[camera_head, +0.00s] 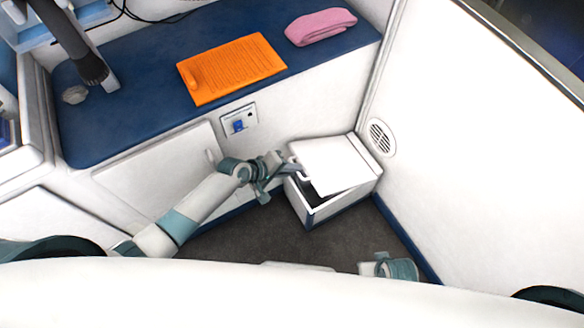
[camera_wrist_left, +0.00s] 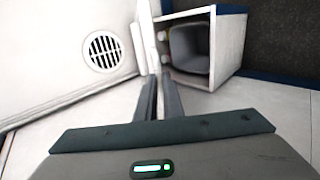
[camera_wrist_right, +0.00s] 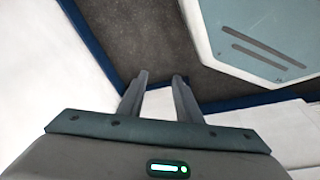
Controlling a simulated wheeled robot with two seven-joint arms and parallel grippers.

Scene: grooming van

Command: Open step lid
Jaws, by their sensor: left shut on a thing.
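The step is a white box (camera_head: 342,200) on the floor against the bench and right wall. Its white lid (camera_head: 335,162) is raised at the front, with a dark gap under it. In the left wrist view the lid (camera_wrist_left: 146,38) shows nearly edge-on, and a grey bin (camera_wrist_left: 189,48) shows inside the box. My left gripper (camera_head: 291,170) is at the lid's left edge, shut on the lid's handle; the fingers (camera_wrist_left: 160,78) partly hide the contact. My right gripper (camera_wrist_right: 160,77) is open and empty, low above the dark floor, apart from the step.
A blue-topped bench (camera_head: 140,105) runs behind, holding an orange mat (camera_head: 232,70) and a folded pink towel (camera_head: 320,27). A round vent (camera_head: 380,137) is on the right wall beside the step. Dark floor (camera_head: 260,232) in front of the step is clear.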

